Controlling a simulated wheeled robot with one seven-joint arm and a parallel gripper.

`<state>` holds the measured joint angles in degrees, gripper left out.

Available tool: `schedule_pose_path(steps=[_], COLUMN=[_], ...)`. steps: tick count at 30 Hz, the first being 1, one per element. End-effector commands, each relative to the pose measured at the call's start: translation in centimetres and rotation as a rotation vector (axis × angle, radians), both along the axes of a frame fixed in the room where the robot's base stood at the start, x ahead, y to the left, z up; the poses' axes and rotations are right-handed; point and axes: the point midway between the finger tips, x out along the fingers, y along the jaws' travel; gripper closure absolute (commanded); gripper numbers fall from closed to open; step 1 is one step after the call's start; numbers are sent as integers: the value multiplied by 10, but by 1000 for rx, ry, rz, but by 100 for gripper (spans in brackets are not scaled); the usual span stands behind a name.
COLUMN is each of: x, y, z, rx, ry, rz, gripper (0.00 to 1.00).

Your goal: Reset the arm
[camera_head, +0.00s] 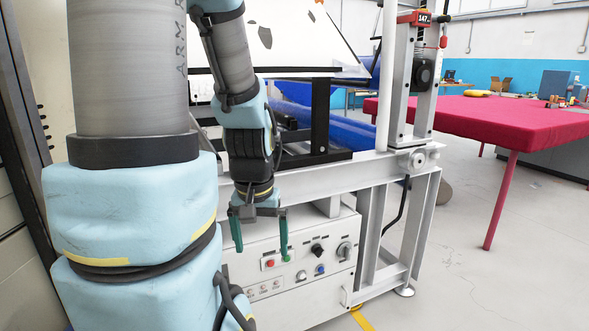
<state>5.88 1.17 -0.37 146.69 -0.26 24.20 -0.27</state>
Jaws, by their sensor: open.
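My arm, grey and light blue, fills the left of the head view and bends down at the middle. My gripper (260,243) points downward with its two green fingers spread apart. Nothing shows between the fingers. It hangs in front of a white control panel (300,297). The panel carries a red button (270,263), a blue button (320,269) and several dark knobs. The right finger overlaps the panel near the red button in the picture; I cannot tell whether it touches.
A white metal frame (340,178) with a column (425,80) stands behind and right of my gripper. A red-covered table (490,118) is at the right, holding several small items. Grey floor (480,285) is open at the front right. Blue inflatable material (350,131) lies behind the frame.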

Motion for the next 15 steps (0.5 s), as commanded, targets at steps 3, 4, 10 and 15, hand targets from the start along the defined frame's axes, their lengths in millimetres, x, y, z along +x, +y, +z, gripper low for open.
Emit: schedule_pose_path(steps=[3,4,10,15], x=[0,0,0,0], y=[0,0,0,0], z=[55,64,125,165], rx=[0,0,0,0], ry=[0,0,0,0], rz=[0,0,1,1], gripper=[0,0,0,0])
